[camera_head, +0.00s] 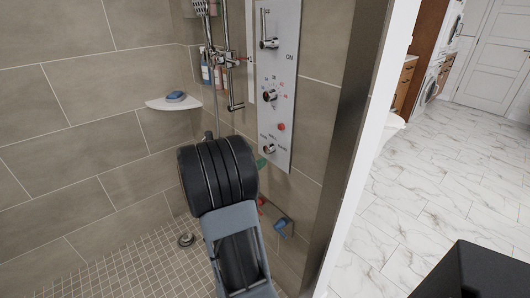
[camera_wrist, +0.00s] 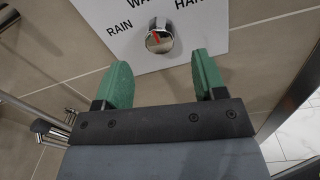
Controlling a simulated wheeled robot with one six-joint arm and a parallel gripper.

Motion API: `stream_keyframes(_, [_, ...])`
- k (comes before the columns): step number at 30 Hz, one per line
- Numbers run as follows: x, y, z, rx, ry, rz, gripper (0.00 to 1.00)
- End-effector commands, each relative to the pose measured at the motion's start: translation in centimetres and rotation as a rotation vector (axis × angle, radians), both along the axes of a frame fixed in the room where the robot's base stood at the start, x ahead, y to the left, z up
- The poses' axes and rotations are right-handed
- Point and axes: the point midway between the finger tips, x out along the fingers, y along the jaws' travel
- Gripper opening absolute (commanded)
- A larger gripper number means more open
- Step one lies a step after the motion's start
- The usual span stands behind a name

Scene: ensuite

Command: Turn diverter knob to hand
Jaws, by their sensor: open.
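The diverter knob (camera_wrist: 160,40) is a round chrome knob low on the white shower panel, with a red mark that points up and to the left. The labels RAIN, WA… and HAN… are partly visible around it; the last two are cut off. In the head view it is the lowest knob (camera_head: 268,149) on the panel. My gripper (camera_wrist: 161,68) is open and empty, its two green fingers apart. The knob appears just beyond the fingertips, roughly centred between them, with no visible contact. In the head view my wrist hides most of the gripper; a bit of green shows beside the panel.
The panel (camera_head: 283,60) also carries a middle knob (camera_head: 269,96), a red button (camera_head: 281,127) and an upper lever (camera_head: 268,43). A corner shelf (camera_head: 174,103) and a shower rail stand to the left. A wall edge (camera_head: 350,140) bounds the shower at right.

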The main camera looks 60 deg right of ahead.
Motion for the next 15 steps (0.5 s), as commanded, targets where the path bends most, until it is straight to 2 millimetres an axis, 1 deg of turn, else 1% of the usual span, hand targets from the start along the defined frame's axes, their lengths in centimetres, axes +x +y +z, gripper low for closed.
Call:
stream_keyframes(1, [-0.3, -0.9, 0.0, 0.001, 0.0, -0.003, 0.64])
stream_keyframes(6, [-0.9, -3.1, 0.0, 0.001, 0.0, -0.002, 0.64])
stream_keyframes(10, [-1.2, -4.2, 0.0, 0.001, -0.001, -0.001, 0.64])
stream_keyframes(15, [-1.4, -4.8, 0.0, 0.001, -0.001, 0.0, 0.64])
